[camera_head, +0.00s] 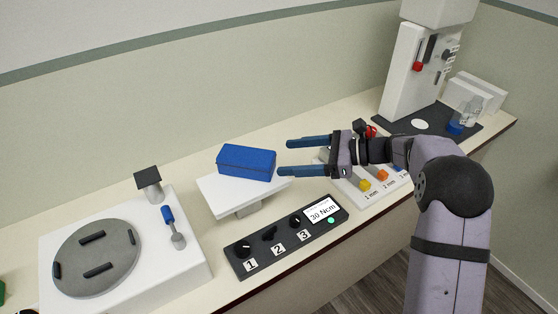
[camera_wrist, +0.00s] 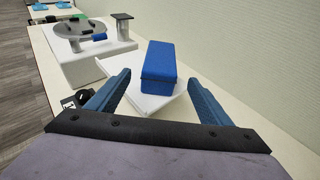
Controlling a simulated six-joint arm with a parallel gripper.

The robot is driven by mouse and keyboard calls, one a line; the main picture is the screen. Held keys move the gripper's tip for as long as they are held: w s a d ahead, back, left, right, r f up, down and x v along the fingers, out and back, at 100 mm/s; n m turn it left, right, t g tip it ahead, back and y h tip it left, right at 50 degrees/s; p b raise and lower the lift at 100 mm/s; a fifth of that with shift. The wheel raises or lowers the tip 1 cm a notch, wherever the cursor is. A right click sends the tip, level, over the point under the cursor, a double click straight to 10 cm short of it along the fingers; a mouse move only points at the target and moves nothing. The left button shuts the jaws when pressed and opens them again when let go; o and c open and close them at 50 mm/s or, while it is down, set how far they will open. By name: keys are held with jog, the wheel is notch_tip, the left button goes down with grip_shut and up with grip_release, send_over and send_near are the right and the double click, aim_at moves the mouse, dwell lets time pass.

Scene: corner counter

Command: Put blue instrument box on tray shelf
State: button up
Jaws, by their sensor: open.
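The blue instrument box (camera_head: 246,162) rests on the white tray shelf (camera_head: 228,196), towards its back right part. The shelf is a flat plate on a short support above the counter. My gripper (camera_head: 285,157) is open, with its two blue fingers pointing left, just to the right of the box and apart from it. In the wrist view the box (camera_wrist: 160,68) stands ahead between the spread fingers (camera_wrist: 158,92), and nothing is between them. The shelf (camera_wrist: 150,103) shows under the box.
A control panel (camera_head: 284,243) with knobs and a display lies in front of the shelf. A white unit with a grey round disc (camera_head: 97,258) stands at left. A tray with coloured blocks (camera_head: 366,185) lies under my arm. A white machine (camera_head: 408,70) stands at back right.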

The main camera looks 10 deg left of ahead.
jog(key=shift+d+r, duration=0.2)
jog(key=shift+d, duration=0.4)
jog(key=s+d+f+n+h, duration=0.4)
jog(key=s+d+n+h, duration=0.1)
jog(key=s+d, duration=0.3)
jog(key=s+d+f+n+h, duration=0.4)
jog(key=s+d+n, duration=0.3)
jog(key=s, duration=0.3)
jog(key=s+d+f+n+h, duration=0.5)
jog(key=s+d+n, duration=0.1)
jog(key=s+d, duration=0.2)
jog(key=shift+s+d+f+h, duration=0.15)
jog(key=shift+s+d+h, duration=0.15)
jog(key=shift+s+d, duration=0.1)
